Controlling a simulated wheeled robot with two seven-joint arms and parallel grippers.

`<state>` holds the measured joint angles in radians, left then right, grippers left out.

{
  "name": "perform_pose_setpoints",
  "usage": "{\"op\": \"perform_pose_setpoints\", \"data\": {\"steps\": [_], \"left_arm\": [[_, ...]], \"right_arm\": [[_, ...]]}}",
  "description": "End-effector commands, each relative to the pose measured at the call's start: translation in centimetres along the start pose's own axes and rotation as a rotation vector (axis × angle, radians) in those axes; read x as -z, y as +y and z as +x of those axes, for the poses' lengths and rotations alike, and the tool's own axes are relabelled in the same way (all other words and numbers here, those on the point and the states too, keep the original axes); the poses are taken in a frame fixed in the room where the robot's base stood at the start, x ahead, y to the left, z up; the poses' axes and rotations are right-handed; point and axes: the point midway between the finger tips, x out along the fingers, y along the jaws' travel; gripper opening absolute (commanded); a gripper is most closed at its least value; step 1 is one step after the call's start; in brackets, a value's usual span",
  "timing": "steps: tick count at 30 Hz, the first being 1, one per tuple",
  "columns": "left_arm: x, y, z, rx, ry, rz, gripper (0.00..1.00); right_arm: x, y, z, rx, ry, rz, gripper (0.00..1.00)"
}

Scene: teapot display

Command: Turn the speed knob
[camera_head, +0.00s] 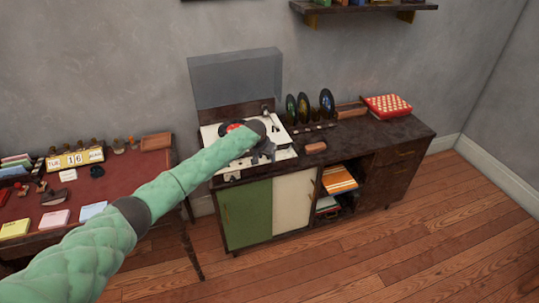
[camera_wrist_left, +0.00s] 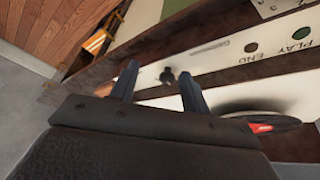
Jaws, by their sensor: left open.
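The record player (camera_head: 283,154) has a white deck and a raised grey see-through lid (camera_head: 235,80), and it stands on the left part of the dark cabinet. My left gripper (camera_head: 265,155) is over the deck's right front part, with my arm hiding much of the player. In the left wrist view the open fingers (camera_wrist_left: 160,73) point at the white panel. A small black knob (camera_wrist_left: 168,76) shows between the fingertips; I cannot tell whether they touch it. My right gripper is not in view.
Upright records (camera_head: 303,107) and a red checkered box (camera_head: 387,106) stand on the cabinet (camera_head: 400,135) to the right. A small brown block (camera_head: 316,147) lies near its front edge. A red-topped desk (camera_head: 125,175) with a calendar and cards is at left. The wooden floor in front is clear.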

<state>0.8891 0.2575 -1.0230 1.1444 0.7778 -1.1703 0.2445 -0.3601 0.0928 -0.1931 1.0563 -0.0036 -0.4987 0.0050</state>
Motion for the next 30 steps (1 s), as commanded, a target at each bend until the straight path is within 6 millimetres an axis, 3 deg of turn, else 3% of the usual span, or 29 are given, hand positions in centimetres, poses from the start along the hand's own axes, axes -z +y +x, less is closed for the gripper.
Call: {"op": "perform_pose_setpoints", "data": {"steps": [4, 10, 16, 18, 21, 30], "left_arm": [[2.6, -1.1, -2.6, 0.021, -0.001, 0.005, 0.47], [3.6, -1.6, -3.5, 0.03, -0.004, 0.005, 0.47], [3.6, -1.6, -1.9, 0.029, -0.005, 0.005, 0.47], [3.6, -1.6, -0.9, 0.03, -0.006, 0.004, 0.47], [3.6, -1.7, 0.5, 0.03, -0.006, 0.005, 0.47], [3.6, -1.8, 3.5, 0.03, -0.004, 0.005, 0.47]], "right_arm": [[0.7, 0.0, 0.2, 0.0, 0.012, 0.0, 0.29], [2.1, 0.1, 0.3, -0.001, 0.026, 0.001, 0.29], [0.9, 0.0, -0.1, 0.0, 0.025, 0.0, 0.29], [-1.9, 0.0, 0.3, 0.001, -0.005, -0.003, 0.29], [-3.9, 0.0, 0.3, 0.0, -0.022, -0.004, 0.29], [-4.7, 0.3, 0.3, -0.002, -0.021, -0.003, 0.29]]}}
